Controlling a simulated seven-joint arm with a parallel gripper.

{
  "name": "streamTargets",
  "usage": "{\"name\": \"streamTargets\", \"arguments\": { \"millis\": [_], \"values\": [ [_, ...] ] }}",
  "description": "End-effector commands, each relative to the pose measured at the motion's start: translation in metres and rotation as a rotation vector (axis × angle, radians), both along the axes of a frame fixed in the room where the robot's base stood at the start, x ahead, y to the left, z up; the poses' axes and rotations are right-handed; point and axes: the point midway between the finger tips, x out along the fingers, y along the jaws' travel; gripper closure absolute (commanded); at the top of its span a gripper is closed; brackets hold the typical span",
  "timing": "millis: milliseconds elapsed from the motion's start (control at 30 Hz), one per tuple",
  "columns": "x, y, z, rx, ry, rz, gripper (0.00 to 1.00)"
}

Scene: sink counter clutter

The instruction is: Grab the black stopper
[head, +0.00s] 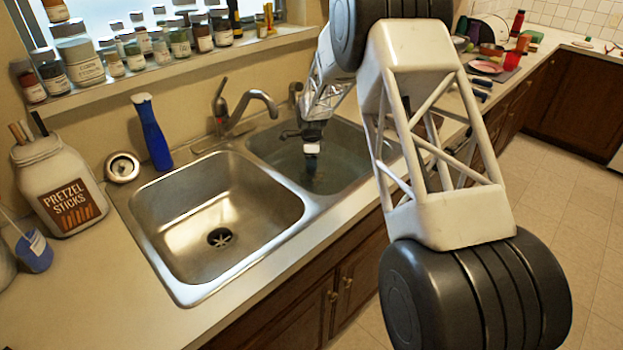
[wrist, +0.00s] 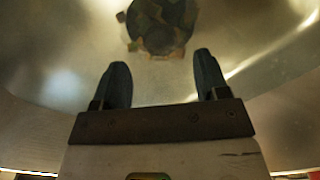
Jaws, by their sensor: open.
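A dark round piece (wrist: 162,25), mottled green and brown, lies on the sink floor at the top of the wrist view, partly cut off by the frame edge. It may be the black stopper, but I cannot tell it from a drain. My gripper (wrist: 161,65) is open, with its two dark fingers apart and nothing between them. The round piece shows beyond the fingertips, roughly in line with the gap. In the head view my gripper (head: 311,158) points down into the right basin (head: 345,160). No stopper is distinguishable there.
The left basin (head: 265,205) is empty, with an open drain (head: 220,237). The faucet (head: 240,108) stands behind the basins. A blue bottle (head: 155,140) and a pretzel jar (head: 60,185) stand at the left. Several jars line the sill (head: 170,70). Basin walls surround my gripper.

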Motion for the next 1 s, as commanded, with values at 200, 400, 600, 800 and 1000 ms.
{"name": "streamTargets", "arguments": {
  "millis": [200, 400, 600, 800, 1000],
  "values": [
    [0.0, 0.0, -0.006, 0.0, 0.0, 0.0, 0.32],
    [0.0, 0.0, -0.007, 0.0, 0.0, 0.0, 0.32],
    [0.0, 0.0, -0.017, 0.0, 0.002, 0.0, 0.32],
    [0.0, 0.0, -0.038, 0.0, 0.002, 0.0, 0.32],
    [0.0, 0.0, -0.055, 0.0, 0.0, 0.0, 0.32]
  ]
}}
